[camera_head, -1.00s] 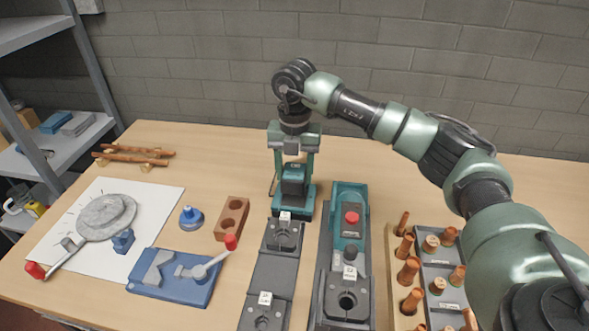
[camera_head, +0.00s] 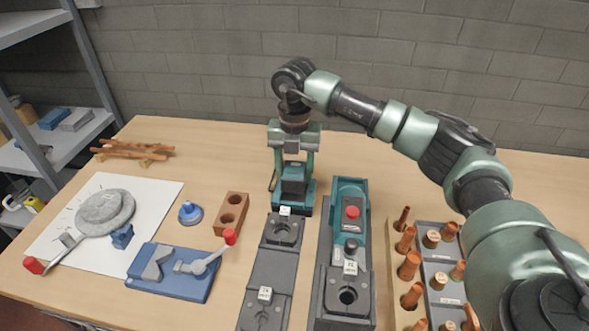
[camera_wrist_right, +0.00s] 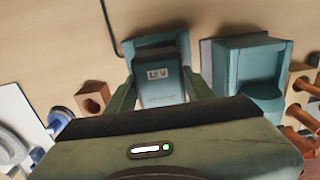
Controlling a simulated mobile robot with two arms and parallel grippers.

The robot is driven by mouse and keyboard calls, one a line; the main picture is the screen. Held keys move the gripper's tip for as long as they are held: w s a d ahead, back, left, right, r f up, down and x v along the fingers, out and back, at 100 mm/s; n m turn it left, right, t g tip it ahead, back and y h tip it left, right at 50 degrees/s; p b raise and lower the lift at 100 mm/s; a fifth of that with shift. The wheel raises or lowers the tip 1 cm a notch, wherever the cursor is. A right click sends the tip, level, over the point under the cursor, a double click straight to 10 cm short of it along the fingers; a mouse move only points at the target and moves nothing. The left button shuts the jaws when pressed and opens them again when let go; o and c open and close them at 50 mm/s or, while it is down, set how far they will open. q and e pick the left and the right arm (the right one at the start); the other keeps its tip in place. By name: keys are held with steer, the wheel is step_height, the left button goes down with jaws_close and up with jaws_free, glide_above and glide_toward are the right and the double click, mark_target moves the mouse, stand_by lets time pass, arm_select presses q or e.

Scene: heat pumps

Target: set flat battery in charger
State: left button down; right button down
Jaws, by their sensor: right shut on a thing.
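My right gripper (camera_head: 294,176) reaches down at the back middle of the table, its fingers on both sides of a teal-grey battery. It is shut on this battery (camera_head: 294,186), whose printed label shows between the fingers in the right wrist view (camera_wrist_right: 158,82). The battery stands upright at the teal charger (camera_head: 306,207), which has a dark cable and also shows in the right wrist view (camera_wrist_right: 158,43). The battery appears to sit in the charger; its lower contact is hidden. My left gripper is not in view.
A teal pump unit (camera_head: 350,205) stands close right of the charger. Grey mounts (camera_head: 278,260) lie in front, a brick-red block (camera_head: 231,212) and blue fixture (camera_head: 172,272) to the left. A rack of copper fittings (camera_head: 440,265) is at right. The table behind the charger looks clear.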

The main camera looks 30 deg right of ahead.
steer(key=shift+f+b, duration=1.1)
steer(key=shift+f, duration=0.75)
steer(key=shift+c, duration=2.4)
jaws_free()
step_height(320, 180, up, 8)
steer(key=shift+f+b, duration=0.1)
steer(key=shift+b, duration=0.55)
steer(key=shift+f, duration=0.1)
